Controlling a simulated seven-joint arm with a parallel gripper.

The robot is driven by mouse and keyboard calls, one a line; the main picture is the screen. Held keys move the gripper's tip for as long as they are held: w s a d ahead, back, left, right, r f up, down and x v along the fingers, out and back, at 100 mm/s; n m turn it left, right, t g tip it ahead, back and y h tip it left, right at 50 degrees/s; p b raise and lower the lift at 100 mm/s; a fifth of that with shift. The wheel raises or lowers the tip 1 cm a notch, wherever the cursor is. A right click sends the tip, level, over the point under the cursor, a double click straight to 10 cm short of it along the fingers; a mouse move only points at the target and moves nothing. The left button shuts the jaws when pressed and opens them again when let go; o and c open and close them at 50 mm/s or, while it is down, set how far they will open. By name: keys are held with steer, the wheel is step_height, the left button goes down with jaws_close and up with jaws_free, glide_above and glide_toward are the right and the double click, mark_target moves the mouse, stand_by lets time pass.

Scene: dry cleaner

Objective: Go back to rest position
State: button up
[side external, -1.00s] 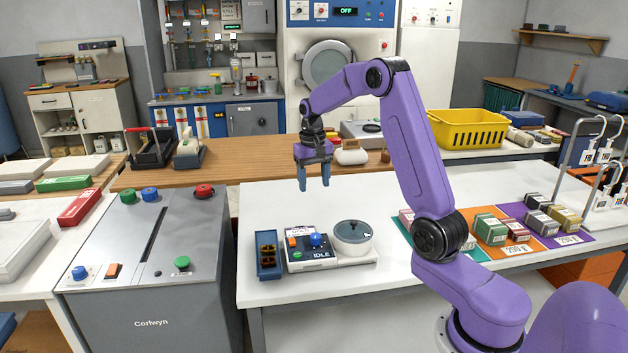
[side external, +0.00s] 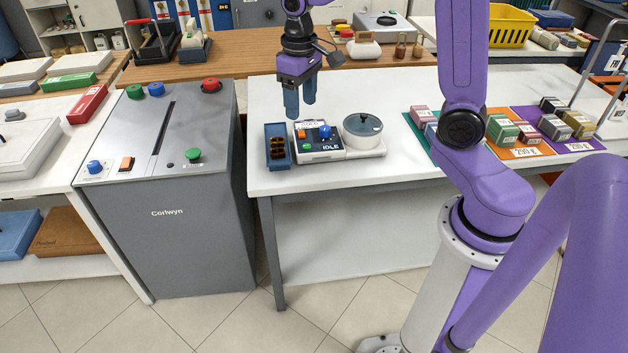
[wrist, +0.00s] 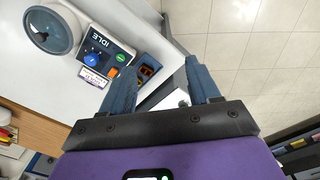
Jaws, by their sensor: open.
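My gripper (side external: 300,112) hangs above the white table (side external: 390,178), just behind the small machine marked IDLE (side external: 320,150). Its two blue fingers are apart and nothing is between them. In the wrist view my gripper (wrist: 160,90) also shows open and empty, with the table edge and pale floor tiles beyond the fingers. The machine has a blue knob, a green button and an orange switch. A round lidded pot (side external: 362,128) sits at its right end. A dark blue tray (side external: 277,160) with dark items stands at its left.
A grey Corlwyn cabinet (side external: 190,240) with coloured buttons stands left of the table. Several small boxes lie on coloured mats (side external: 527,140) at the right. A wooden counter (side external: 230,62) runs behind. The table's front strip is clear.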

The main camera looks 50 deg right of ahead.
steer(key=s+a+n, duration=0.2)
steer(key=s+n, duration=0.1)
steer(key=s, duration=0.5)
steer(key=s+a+f+n, duration=0.1)
steer(key=s+n, duration=0.3)
steer(key=s, duration=0.5)
steer(key=s+a+n, duration=0.3)
steer(key=s+n, duration=0.1)
steer(key=s, duration=0.4)
steer(key=shift+s+f+y, duration=0.2)
steer(key=shift+s+y, duration=0.1)
steer(key=shift+c, duration=0.2)
